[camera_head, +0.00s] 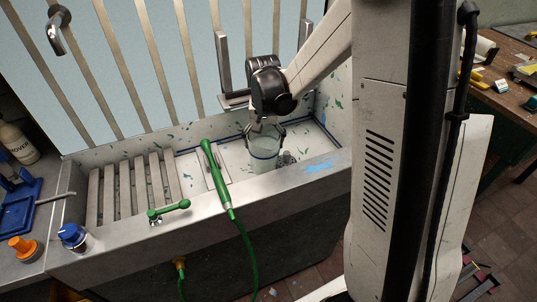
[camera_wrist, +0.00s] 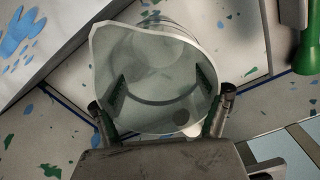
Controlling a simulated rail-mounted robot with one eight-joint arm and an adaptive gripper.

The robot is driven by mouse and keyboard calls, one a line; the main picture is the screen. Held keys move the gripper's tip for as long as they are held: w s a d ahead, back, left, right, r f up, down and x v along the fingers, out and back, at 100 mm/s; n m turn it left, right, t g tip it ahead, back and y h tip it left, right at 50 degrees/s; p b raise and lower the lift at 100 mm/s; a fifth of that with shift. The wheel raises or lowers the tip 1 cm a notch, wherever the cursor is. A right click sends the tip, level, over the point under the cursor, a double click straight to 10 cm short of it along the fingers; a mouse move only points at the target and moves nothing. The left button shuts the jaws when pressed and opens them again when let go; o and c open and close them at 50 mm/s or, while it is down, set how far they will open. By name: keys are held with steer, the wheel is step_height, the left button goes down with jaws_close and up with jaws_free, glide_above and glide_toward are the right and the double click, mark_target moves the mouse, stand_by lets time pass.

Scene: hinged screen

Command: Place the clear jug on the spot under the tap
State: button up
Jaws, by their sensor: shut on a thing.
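The clear jug (camera_head: 263,160) is inside the sink, right of the green hose nozzle. My gripper (camera_head: 265,130) is above it and shut on it. In the wrist view the jug (camera_wrist: 155,60) is seen from above, its round mouth open, with one fingertip of my gripper (camera_wrist: 160,115) on each side. The jug looks empty. Whether its base touches the sink floor I cannot tell. A green nozzle (camera_head: 215,172) with a hose lies across the sink's front rim, left of the jug. I cannot clearly make out a marked spot under a tap.
The sink (camera_head: 285,178) has a pale front rim and speckled walls. A slatted rack (camera_head: 138,190) fills its left part, with a green lever (camera_head: 168,210) in front. A small dark item (camera_head: 288,158) is right of the jug. Metal bars (camera_head: 110,70) stand behind.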

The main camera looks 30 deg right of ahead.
steer(key=shift+f, duration=2.35)
steer(key=shift+f+b, duration=0.15)
steer(key=shift+b, duration=0.15)
steer(key=o, duration=1.6)
